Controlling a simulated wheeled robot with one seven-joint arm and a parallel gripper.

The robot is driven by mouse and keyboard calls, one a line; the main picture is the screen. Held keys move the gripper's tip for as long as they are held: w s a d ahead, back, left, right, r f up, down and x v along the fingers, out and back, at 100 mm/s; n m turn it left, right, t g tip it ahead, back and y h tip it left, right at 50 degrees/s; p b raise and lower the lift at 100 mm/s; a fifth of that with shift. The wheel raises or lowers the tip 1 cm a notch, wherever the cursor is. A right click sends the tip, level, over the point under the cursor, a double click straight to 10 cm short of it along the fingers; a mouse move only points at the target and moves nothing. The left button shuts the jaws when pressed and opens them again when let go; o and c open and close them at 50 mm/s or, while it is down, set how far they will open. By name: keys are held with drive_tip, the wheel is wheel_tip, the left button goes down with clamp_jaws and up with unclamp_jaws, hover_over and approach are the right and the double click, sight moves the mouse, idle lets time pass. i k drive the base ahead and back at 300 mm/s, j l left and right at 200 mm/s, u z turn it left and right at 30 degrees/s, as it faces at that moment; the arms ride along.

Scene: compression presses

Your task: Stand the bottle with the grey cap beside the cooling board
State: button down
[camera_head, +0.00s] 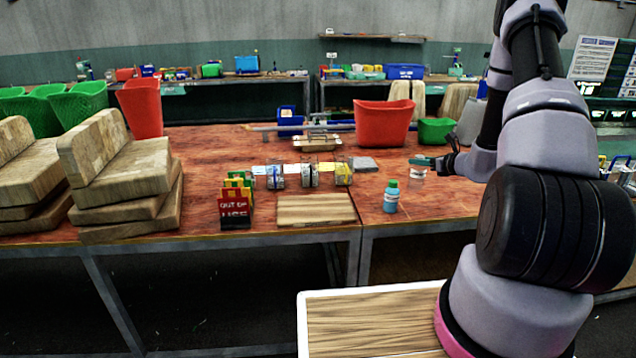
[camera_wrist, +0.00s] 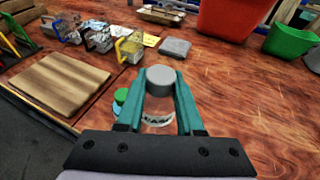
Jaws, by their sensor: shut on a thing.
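The bottle with the grey cap (camera_wrist: 160,76) is upright between the teal fingers of my gripper (camera_wrist: 160,100), which is shut on it. In the head view the clear, white-labelled bottle (camera_head: 417,173) hangs at the fingertips of my gripper (camera_head: 424,161), over the right part of the table. I cannot tell whether its base touches the table. The cooling board, a flat wooden board (camera_head: 315,209), lies at the table's front edge, left of the bottle. It also shows in the wrist view (camera_wrist: 58,80), left of my gripper.
A blue bottle with a green cap (camera_head: 391,197) stands between the board and my gripper. Red signs (camera_head: 234,213) stand left of the board. Several small clear containers (camera_head: 310,175) and a grey block (camera_head: 364,164) lie behind it. A red bin (camera_head: 384,123) stands farther back.

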sight(372, 182)
drive_tip(key=i+j, duration=0.25)
drive_tip(key=i, duration=0.15)
drive_tip(key=i+j, duration=0.3)
drive_tip(key=i, duration=0.1)
